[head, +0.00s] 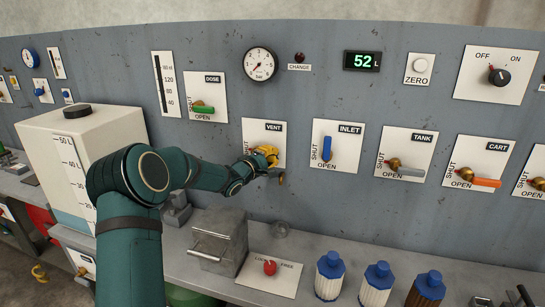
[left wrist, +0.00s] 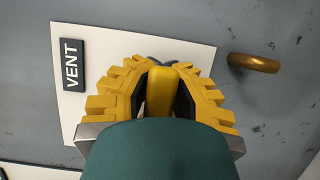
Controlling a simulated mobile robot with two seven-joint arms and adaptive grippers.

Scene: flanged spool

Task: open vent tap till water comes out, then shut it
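The vent tap sits on a white plate marked VENT (head: 250,130) on the grey panel. Its yellow lever (left wrist: 160,90) stands between my left gripper's two fingers, with the dark pads against its sides. In the head view my left gripper (head: 265,154) covers most of the tap. The lever seems to lie across the plate, sideways. The brass spout (head: 281,178) sticks out below the plate; it also shows in the left wrist view (left wrist: 253,63). I see no water stream at it. My right gripper is out of view.
The inlet tap (head: 327,150) is close on the right, the dose tap (head: 203,109) up left. A green display (head: 362,61) reads 52 L. A white tank (head: 85,150) stands left.

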